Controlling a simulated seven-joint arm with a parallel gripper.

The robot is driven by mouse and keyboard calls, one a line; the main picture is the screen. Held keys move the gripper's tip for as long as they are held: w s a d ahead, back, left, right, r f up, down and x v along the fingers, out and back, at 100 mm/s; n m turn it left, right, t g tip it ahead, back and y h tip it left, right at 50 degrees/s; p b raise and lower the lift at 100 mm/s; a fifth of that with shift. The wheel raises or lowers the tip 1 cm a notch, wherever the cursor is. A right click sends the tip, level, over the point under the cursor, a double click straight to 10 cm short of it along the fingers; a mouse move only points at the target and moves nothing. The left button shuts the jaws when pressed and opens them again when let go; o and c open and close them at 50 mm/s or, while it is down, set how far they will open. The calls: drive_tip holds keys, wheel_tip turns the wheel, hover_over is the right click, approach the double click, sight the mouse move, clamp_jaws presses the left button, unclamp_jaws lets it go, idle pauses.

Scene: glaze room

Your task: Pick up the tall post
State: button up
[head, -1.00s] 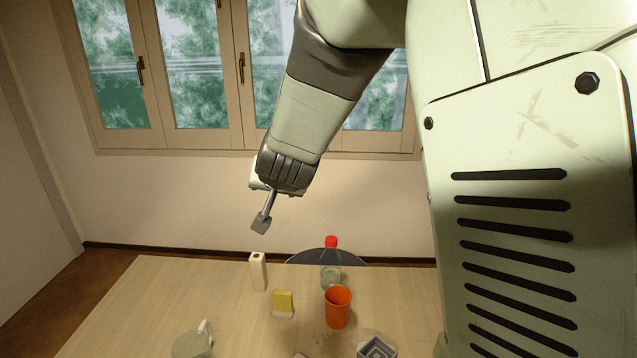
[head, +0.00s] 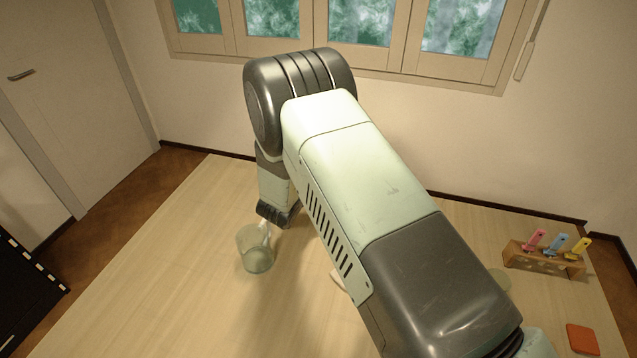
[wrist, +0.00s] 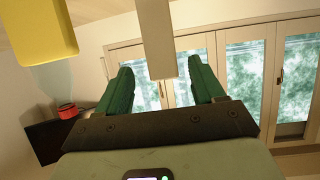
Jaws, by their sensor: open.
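The tall post (wrist: 156,36) is a plain pale cream bar. In the wrist view it comes down from the top edge, and its end shows in the gap between the two green fingers of my gripper (wrist: 160,78). The fingers are apart, with a narrow gap on each side of the post in the picture. I see no clear contact, and its depth between them is hard to judge. In the head view my arm covers the post and the fingertips.
A yellow block (wrist: 38,38) is beside the post in the wrist view. A clear mug (head: 255,252) stands on the table (head: 165,270) near my wrist. A wooden rack (head: 543,260) with coloured tools and a red-orange block (head: 582,340) are at the right. The table's left part is clear.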

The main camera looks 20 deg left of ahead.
drive_tip(key=x, duration=0.6)
drive_tip(key=shift+w+a+f, duration=0.15)
drive_tip(key=shift+w, duration=0.25)
drive_tip(key=c, duration=1.2)
